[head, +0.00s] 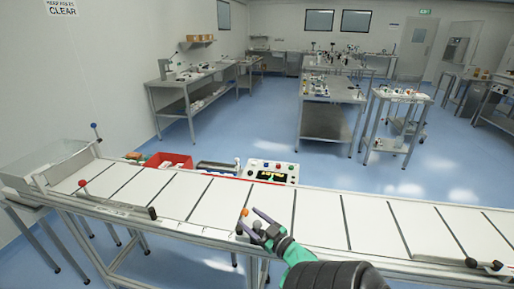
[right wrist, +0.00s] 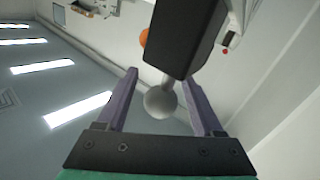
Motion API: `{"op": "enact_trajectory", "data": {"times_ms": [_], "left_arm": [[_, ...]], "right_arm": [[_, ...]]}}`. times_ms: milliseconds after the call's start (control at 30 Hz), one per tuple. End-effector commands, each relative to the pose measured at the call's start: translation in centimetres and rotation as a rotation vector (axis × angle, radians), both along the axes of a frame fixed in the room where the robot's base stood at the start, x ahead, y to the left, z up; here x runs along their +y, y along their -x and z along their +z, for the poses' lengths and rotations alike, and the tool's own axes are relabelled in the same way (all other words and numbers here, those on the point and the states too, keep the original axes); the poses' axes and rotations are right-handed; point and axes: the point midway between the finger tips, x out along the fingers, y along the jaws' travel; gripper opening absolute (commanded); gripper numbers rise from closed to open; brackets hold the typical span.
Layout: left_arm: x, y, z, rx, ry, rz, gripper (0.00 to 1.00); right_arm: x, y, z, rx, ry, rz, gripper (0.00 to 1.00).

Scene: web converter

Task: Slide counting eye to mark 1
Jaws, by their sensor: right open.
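My right gripper (head: 251,219) is open at the front rail of the white web table. In the right wrist view its two purple fingers (right wrist: 163,103) stand on either side of a grey ball knob (right wrist: 160,103), with gaps visible on both sides. The knob is on a short stem from a black block (right wrist: 186,38), which looks like the counting eye. An orange ball (right wrist: 144,38) shows behind the block; an orange ball (head: 244,212) also shows by the fingertips in the head view. The block is mostly hidden there. I cannot read any mark 1. My left gripper is not in view.
The web table (head: 320,213) has dark cross lines. Black pieces sit on its front rail at left (head: 152,212) and right (head: 484,264). A red-knobbed lever (head: 82,184) stands at left. Behind are a red tray (head: 168,160) and a button panel (head: 272,171).

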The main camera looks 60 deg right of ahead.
Motion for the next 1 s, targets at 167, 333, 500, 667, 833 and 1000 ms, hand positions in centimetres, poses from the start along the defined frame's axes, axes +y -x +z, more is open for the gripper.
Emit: {"op": "enact_trajectory", "data": {"times_ms": [167, 333, 500, 667, 833, 1000], "left_arm": [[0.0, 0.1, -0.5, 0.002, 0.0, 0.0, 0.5], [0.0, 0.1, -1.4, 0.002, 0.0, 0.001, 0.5], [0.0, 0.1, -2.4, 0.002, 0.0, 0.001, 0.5], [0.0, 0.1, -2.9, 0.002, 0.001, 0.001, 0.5], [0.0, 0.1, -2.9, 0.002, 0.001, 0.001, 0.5], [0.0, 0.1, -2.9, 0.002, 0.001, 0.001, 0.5]], "right_arm": [[0.6, 2.1, -0.3, 0.003, -0.002, -0.001, 0.69], [1.7, 5.9, -0.4, 0.005, -0.002, -0.003, 0.69], [3.0, 10.3, -0.6, 0.008, -0.003, -0.005, 0.69], [3.8, 13.1, -0.4, 0.006, -0.003, -0.003, 0.69], [4.1, 13.8, -0.1, 0.003, -0.002, -0.002, 0.69], [4.1, 13.8, -0.1, 0.003, -0.002, -0.002, 0.69]]}}
